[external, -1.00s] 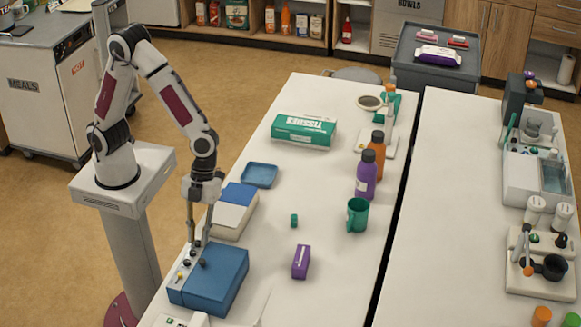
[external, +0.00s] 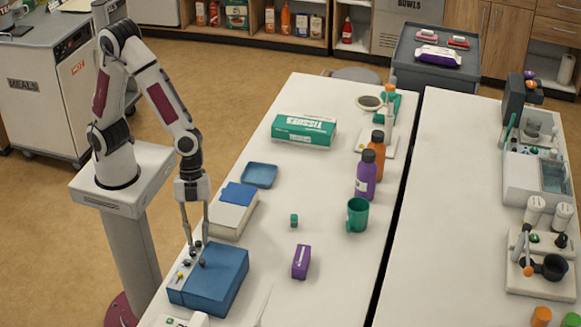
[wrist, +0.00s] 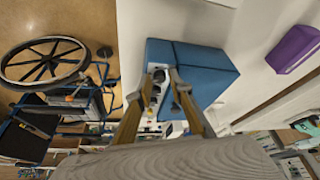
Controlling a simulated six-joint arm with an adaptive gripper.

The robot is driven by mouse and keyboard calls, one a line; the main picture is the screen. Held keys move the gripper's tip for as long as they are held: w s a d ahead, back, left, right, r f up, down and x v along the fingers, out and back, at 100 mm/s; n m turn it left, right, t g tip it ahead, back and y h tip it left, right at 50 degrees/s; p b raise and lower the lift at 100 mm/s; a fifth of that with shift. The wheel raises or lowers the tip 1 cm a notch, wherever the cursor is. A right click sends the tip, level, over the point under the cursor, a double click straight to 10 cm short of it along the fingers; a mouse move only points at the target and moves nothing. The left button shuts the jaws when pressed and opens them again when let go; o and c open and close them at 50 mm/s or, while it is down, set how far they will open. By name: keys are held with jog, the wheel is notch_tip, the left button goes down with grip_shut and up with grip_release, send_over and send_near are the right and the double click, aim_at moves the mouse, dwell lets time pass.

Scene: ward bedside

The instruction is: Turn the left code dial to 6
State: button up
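A blue box (external: 215,284) lies at the near left edge of the white table. My gripper (external: 197,254) points down over the far part of this panel. Its two fingers are apart in both views, with panel knobs (wrist: 157,76) showing between them in the wrist view (wrist: 161,76). I cannot tell whether a finger touches a knob. The dial markings are too small to read, and the fingers partly hide the panel.
A white and blue box (external: 232,212) and a blue tray (external: 259,175) lie behind the blue box. A purple box (external: 301,262) and a small green piece (external: 294,220) lie to its right, with clear tabletop between.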

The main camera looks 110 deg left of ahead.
jog(key=shift+s+n+t, duration=0.1)
jog(key=shift+n+t, duration=0.3)
jog(key=shift+n, duration=0.7)
jog(key=shift+s+d+n+t+y, duration=0.15)
jog(key=shift+n+t+y, duration=0.3)
jog(key=shift+n, duration=0.75)
